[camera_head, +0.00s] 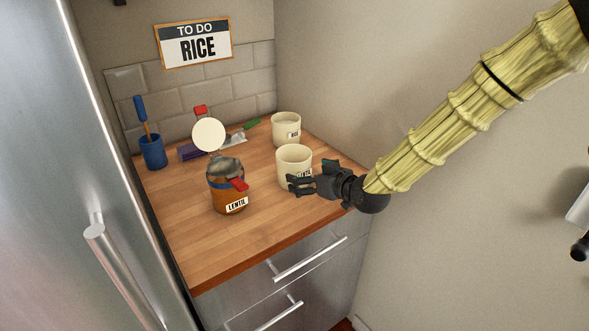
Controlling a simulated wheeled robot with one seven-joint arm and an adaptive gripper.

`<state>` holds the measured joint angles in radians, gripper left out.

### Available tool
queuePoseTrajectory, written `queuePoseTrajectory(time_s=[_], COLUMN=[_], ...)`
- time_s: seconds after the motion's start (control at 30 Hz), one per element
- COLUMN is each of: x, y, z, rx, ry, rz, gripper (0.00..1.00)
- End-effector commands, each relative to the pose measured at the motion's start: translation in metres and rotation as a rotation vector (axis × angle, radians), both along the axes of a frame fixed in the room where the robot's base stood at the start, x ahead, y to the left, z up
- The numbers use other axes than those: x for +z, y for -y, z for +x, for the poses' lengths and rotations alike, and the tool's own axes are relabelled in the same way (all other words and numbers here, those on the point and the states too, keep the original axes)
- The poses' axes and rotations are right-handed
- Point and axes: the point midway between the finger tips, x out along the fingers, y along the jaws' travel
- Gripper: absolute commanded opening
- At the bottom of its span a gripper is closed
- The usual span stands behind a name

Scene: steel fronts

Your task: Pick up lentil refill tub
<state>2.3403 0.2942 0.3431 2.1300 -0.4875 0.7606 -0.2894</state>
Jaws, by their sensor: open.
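The lentil refill tub (226,190) is an orange-brown tub with a white "LENTIL" label, standing upright on the wooden counter. A greyish scoop-like thing with a red part sits at its top; I cannot tell its exact shape. My gripper (291,184) is open, to the right of the tub and apart from it, with its fingers pointing left. It overlaps the lower front of a cream canister (294,160) whose label is partly hidden. I cannot tell whether they touch. Nothing shows between the fingers.
A second cream canister (286,129) stands behind. A round white disc (208,135) with a red part, a blue holder (152,152) and a purple item (192,152) are at the back left. The counter's front left (195,250) is clear. A steel front (90,180) rises at left.

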Motion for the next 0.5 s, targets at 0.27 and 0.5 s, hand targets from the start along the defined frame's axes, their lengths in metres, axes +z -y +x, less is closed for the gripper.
queuePoseTrajectory(time_s=[0.27, 0.5], x=[-0.006, -0.016], y=[-0.014, -0.026], z=[0.018, 0.036], rx=[-0.001, -0.002], ry=[0.000, -0.001], rz=[0.000, 0.000], gripper=[1.00, 1.00])
